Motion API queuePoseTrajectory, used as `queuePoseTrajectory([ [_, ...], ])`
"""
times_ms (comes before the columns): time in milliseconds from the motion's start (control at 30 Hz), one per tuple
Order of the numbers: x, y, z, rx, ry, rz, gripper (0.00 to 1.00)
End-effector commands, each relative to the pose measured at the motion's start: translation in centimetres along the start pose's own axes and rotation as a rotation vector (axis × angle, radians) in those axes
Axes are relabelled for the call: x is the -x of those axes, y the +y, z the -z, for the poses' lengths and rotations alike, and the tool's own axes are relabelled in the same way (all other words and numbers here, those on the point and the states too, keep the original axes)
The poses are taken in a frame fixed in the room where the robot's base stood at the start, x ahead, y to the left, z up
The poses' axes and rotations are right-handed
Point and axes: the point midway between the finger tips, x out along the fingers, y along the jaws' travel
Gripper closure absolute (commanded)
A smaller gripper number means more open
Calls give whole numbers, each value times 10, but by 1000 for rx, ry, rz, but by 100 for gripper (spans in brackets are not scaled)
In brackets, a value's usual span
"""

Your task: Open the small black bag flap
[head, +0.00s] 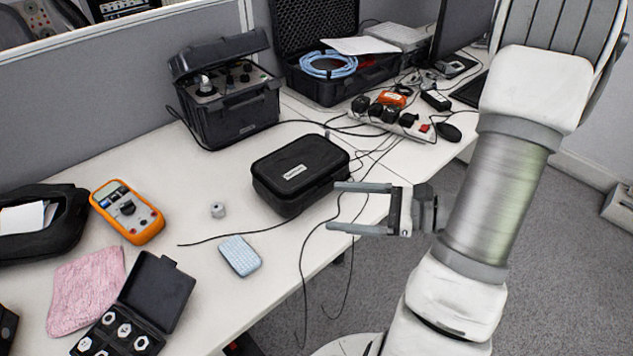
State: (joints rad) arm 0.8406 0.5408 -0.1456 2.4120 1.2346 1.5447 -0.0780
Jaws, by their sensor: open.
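A small black bag (300,172), a boxy case with rounded edges and a white label on top, sits near the middle of the table, with its lid shut. My gripper (333,207) is open and empty, with its two fingers pointing left. It is at the bag's right front side in the picture, over the table's front edge. The upper fingertip appears close to the bag's lower right side; I cannot tell whether they touch. Another black bag (65,232) lies open at the left edge with white papers in it.
The white table (215,285) also holds an orange multimeter (127,211), a small grey cylinder (217,210), a light blue pad (240,255), a pink cloth (86,290) and an open weight box (150,300). A black instrument case (232,115) stands behind. Loose cables run beside the bag.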

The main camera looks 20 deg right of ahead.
Motion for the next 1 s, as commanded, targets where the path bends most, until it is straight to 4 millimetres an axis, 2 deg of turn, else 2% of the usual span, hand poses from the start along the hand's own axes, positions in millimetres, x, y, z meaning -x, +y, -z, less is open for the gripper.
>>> queuePoseTrajectory([
  [33, 9, -6, 29, -56, -18, 89, 10],
  [200, 44, -27, 91, -185, -63, 365, 10],
  [300, 61, -32, 118, -235, -77, 485, 10],
  [400, 73, -35, 135, -264, -84, 561, 10],
  [533, 78, -37, 143, -276, -87, 601, 10],
  [667, 68, -44, 143, -276, -87, 600, 10],
  [1000, 9, -84, 142, -273, -87, 594, 10],
])
